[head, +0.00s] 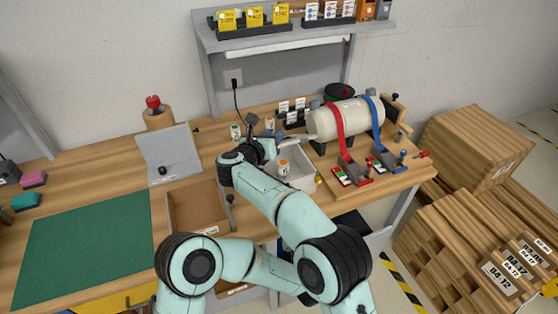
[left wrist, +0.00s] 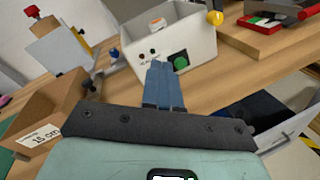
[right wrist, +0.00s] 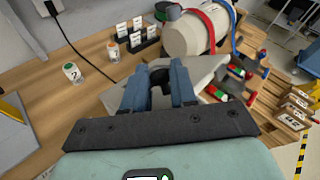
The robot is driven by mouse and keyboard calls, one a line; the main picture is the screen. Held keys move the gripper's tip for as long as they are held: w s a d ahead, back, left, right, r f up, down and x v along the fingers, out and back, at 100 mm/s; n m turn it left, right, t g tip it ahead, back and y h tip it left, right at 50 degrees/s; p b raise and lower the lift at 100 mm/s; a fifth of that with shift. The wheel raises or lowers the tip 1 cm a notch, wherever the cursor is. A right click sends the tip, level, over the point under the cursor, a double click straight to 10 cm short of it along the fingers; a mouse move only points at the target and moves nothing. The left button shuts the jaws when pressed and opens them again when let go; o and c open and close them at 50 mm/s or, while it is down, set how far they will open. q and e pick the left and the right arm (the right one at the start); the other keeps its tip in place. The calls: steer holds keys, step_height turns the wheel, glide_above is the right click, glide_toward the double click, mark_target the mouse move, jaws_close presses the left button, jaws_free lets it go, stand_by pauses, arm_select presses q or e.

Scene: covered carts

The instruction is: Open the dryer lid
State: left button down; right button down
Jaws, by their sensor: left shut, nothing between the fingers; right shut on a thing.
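The dryer (head: 299,180) is a white box on the bench's front part, with a green button (left wrist: 181,62) and a yellow knob (left wrist: 215,18) on it in the left wrist view. An orange-capped jar (head: 283,168) shows inside its uncovered top. A pale grey plate, seemingly its lid (right wrist: 205,75), is behind my right fingers. My right gripper (right wrist: 160,82) is shut on a dark piece, apparently the lid's handle; the grip is partly hidden by the fingers. In the head view it is above the dryer's left side (head: 268,147). My left gripper (left wrist: 163,85) is shut and empty in front of the dryer.
A cream cylinder (head: 345,117) with red and blue straps stands right of the dryer, with clamps before it. Small jars (right wrist: 72,72) and label cards stand behind. A wooden tray (head: 198,205) lies left; a green mat (head: 85,245) farther left. Stacked crates stand right.

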steer(key=shift+a, duration=0.1)
arm_select(q)
step_height(320, 180, up, 6)
steer(key=n+t+y, duration=0.2)
steer(key=n+y, duration=0.3)
steer(key=n, duration=0.4)
steer(key=r+x, duration=0.2)
steer(key=x, duration=1)
steer(key=shift+s+r, duration=0.2)
steer(key=shift+r, duration=0.15)
steer(key=shift+a, duration=0.1)
